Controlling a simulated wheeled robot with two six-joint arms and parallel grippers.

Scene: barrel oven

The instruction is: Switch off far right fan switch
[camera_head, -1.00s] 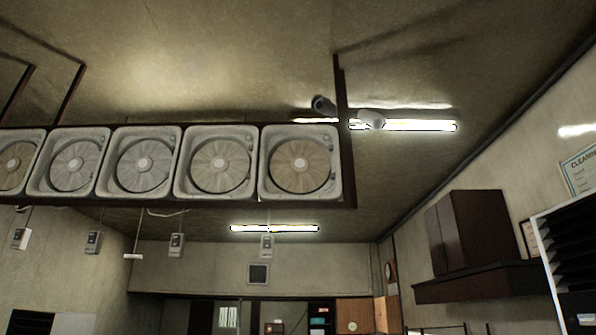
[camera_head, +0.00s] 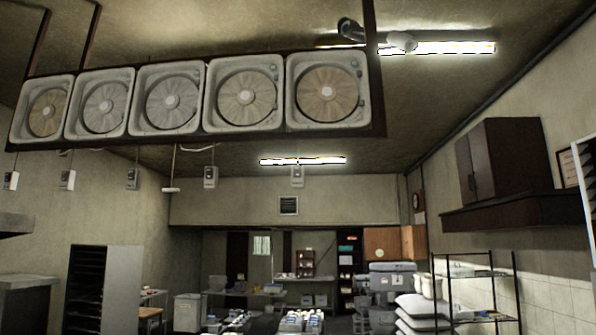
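A row of several box fans hangs in a dark frame (camera_head: 200,140) under the ceiling. The far right fan (camera_head: 326,91) has a tan centre. Small grey switch boxes hang on cords below the fans. The rightmost switch box (camera_head: 297,176) hangs below the far right fan, just under a ceiling light. Another switch box (camera_head: 210,176) hangs to its left, and others hang further left. The switch positions are too small to tell. Neither of my grippers is in view.
A tall rack (camera_head: 104,288) stands at left. A wire shelf (camera_head: 470,290) stands at right with stacked white sacks (camera_head: 418,312) beside it. A dark wall cabinet and hood (camera_head: 502,165) are on the right wall. Containers (camera_head: 300,321) stand low in the middle.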

